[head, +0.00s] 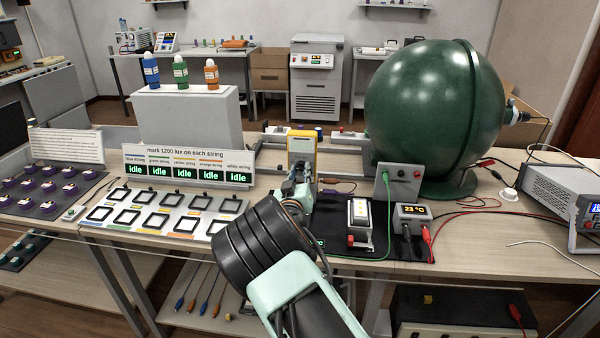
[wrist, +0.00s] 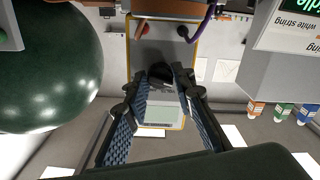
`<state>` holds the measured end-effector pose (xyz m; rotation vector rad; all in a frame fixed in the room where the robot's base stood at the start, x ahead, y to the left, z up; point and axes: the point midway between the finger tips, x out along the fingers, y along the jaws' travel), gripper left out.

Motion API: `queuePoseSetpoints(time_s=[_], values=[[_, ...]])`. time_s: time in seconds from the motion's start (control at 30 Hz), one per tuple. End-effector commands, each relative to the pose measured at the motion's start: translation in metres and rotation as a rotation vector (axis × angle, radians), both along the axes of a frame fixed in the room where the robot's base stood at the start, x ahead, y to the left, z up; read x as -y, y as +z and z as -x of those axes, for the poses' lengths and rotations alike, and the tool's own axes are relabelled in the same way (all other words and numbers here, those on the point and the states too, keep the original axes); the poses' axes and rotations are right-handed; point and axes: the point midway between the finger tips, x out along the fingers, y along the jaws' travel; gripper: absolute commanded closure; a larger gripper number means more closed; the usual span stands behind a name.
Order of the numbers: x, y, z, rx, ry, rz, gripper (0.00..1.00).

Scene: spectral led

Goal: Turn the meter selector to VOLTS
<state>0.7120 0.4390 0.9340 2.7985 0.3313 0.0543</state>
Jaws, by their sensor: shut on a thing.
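The yellow-edged meter (head: 302,146) stands upright on the bench in front of my arm in the head view. In the wrist view its grey face (wrist: 165,45) appears upside down, with a pale blank-looking display (wrist: 158,115) low in the picture. My gripper (head: 299,184) is at the meter's front. In the wrist view my gripper (wrist: 161,76) has its two fingers closed on the dark selector knob (wrist: 160,71). The fingers hide the knob's sides and the markings around it, so I cannot tell which setting it points to.
The large green sphere (head: 430,105) stands right of the meter. A grey bracket box (head: 398,182) and a 23 °C readout (head: 412,211) are nearby on the right. The idle display panel (head: 185,165) and framed tray (head: 160,216) are left. Cables cross the bench.

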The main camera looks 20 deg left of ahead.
Motion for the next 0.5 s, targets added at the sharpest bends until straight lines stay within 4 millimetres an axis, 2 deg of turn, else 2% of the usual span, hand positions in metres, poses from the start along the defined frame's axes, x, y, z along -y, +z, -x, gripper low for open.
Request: queuePoseSetpoints(time_s=[0.27,0.5], values=[[0.0007,-0.0020,-0.0004,-0.006,-0.001,-0.026,1.00],[0.0011,-0.0055,-0.0008,-0.032,-0.002,-0.141,1.00]])
